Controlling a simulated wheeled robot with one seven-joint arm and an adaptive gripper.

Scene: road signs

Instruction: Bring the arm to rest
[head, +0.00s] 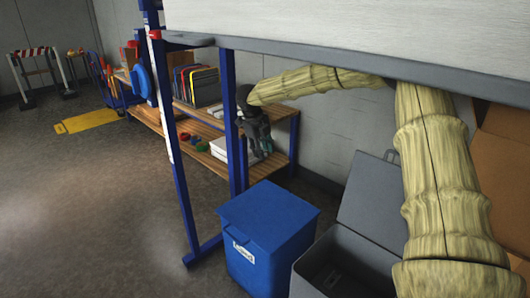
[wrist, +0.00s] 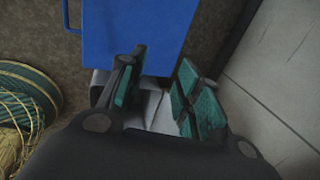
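My gripper (head: 258,138) hangs at the end of my raised arm, with its fingers pointing down. In the head view it appears in front of the wooden shelf, below the grey edge of a large pale panel. In the wrist view my gripper (wrist: 164,60) has its two teal-padded fingers spread apart, and I see nothing held between them. A grey and whitish surface shows beyond the gap; I cannot tell what it is.
A blue lidded bin (head: 268,225) and an open grey box (head: 345,262) stand below my arm. A blue post (head: 178,150) and the pale panel (head: 350,30) are close by. The wooden shelf (head: 200,123) stands behind. The floor at left (head: 85,210) is clear.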

